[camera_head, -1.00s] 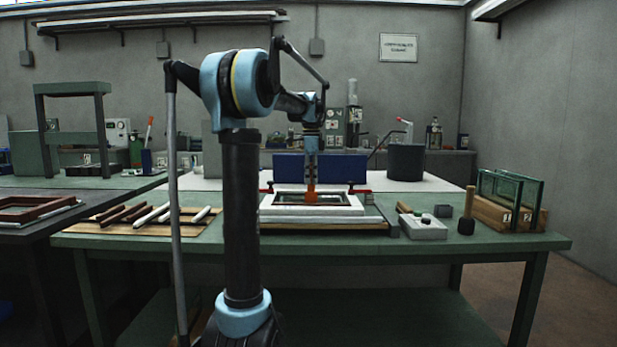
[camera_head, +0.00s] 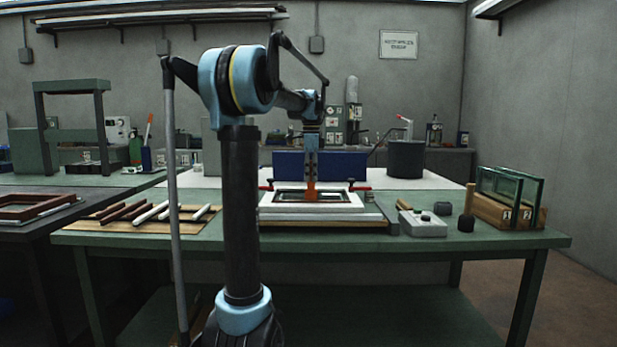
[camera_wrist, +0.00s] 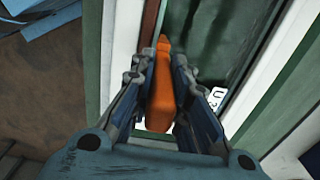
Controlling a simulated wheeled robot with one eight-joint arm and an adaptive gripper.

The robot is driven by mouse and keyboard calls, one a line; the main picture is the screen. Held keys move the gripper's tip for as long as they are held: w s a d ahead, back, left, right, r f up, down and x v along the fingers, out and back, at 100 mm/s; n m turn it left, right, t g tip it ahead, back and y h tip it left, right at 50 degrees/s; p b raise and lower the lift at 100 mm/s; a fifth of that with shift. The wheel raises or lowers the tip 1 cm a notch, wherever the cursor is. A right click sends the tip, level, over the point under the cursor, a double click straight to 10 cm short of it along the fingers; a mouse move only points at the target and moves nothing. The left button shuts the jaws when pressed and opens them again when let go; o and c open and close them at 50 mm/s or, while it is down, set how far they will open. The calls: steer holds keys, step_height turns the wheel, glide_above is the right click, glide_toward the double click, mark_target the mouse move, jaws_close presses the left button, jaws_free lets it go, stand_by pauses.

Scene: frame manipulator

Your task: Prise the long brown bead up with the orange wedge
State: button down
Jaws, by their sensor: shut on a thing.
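My gripper (camera_wrist: 160,88) is shut on the orange wedge (camera_wrist: 160,95), which lies between its two fingers in the wrist view. In the head view the orange wedge (camera_head: 311,191) hangs below my gripper over the white frame (camera_head: 345,208). A strip of the brown bead (camera_wrist: 150,28) shows at the top of the wrist view, along the inside of the white frame. The wedge's tip is beside this bead, next to the dark glass; I cannot tell whether it touches or is under the bead.
Loose brown and white strips (camera_head: 128,211) lie on a board at the left. A grey block (camera_head: 422,226), a mallet (camera_head: 467,212) and a rack of glass panes (camera_head: 510,195) stand at the right.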

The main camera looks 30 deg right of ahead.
steer(key=shift+s+a, duration=0.3)
steer(key=shift+s, duration=0.2)
stand_by(1.1)
steer(key=shift+w+d+r, duration=0.1)
steer(key=shift+w+d, duration=0.2)
steer(key=shift+w, duration=0.2)
steer(key=shift+r, duration=3.95)
